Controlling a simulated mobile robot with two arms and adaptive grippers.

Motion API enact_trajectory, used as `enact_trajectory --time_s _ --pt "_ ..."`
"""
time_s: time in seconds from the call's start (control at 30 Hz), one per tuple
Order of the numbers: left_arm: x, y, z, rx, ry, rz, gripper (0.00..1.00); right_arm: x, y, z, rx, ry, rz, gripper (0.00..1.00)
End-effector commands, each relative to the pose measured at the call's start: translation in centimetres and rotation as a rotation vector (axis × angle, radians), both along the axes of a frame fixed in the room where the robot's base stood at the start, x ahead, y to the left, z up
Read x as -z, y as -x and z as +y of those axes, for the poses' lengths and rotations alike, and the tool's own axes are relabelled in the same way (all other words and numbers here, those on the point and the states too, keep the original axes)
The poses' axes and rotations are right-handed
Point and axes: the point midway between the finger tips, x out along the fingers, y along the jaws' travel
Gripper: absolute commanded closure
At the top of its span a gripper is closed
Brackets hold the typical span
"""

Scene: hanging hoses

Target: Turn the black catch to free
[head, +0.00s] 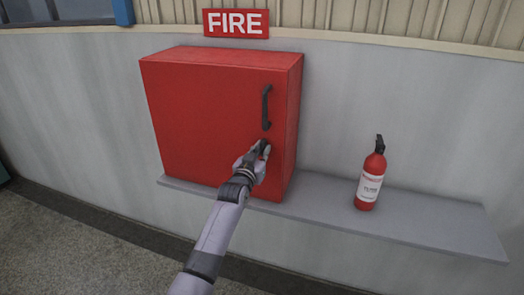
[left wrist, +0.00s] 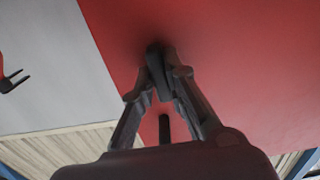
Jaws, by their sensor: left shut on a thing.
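The red fire cabinet (head: 200,120) stands closed on a grey shelf. A black bar handle (head: 266,107) runs upright near the right edge of its door. My left gripper (head: 261,150) is at the door just below the handle, shut on the black catch (left wrist: 155,60). In the left wrist view the dark catch sits between my two fingertips, against the red door, and looks slightly tilted. The fingers cover part of it, and in the head view it is mostly hidden by my gripper. The handle also shows in the left wrist view (left wrist: 164,129). My right gripper is not in view.
A red fire extinguisher (head: 371,178) with a black top stands on the shelf (head: 430,222) to the right of the cabinet. A FIRE sign (head: 236,23) hangs on the wall above. The shelf between cabinet and extinguisher is clear.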

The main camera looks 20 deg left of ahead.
Motion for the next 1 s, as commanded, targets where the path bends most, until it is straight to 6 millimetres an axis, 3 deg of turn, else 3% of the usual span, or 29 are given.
enact_trajectory --time_s 0.37,0.4,0.67,1.0 --pt "0.14 0.01 -0.04 0.001 0.01 0.003 1.0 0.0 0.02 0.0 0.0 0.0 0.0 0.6" --pt "0.14 0.01 -0.05 0.001 0.01 0.003 0.85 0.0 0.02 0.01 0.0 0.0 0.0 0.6" --pt "0.07 0.01 -0.04 0.001 0.007 0.001 0.68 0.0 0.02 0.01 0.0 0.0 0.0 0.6" --pt "0.03 0.12 -0.01 0.0 0.006 0.001 0.67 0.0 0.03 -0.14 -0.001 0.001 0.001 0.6"
